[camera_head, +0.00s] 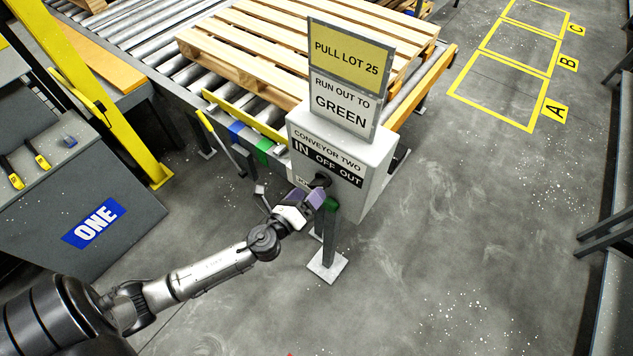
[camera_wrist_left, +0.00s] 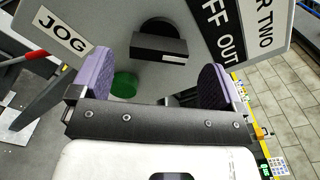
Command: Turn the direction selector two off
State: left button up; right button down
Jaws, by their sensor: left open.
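The direction selector two is a black knob (camera_head: 321,180) on the grey control box (camera_head: 372,178) labelled CONVEYOR TWO, under the words IN, OFF and OUT. My left gripper (camera_head: 313,198) is at the front of the box, close to the knob. In the left wrist view the knob (camera_wrist_left: 160,45) shows just ahead of and between the purple pads of my open gripper (camera_wrist_left: 158,76). Contact with the knob cannot be made out, nor which word it points to. A green button (camera_head: 331,204) sits below the knob, and a JOG label (camera_wrist_left: 59,32) is beside it. My right gripper is out of view.
A sign (camera_head: 343,80) reading PULL LOT 25, RUN OUT TO GREEN stands on the box. Behind it a wooden pallet (camera_head: 250,66) lies on the roller conveyor (camera_head: 150,45). A grey cabinet marked ONE (camera_head: 94,224) is at left. Floor to the right is open.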

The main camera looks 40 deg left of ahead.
aim_at(315, 186)
pick_arm(q)
jog(key=shift+w+a, duration=0.2)
jog(key=shift+w, duration=2)
jog(key=shift+c, duration=0.4)
jog(key=c, duration=0.9)
jog(key=shift+o, duration=0.2)
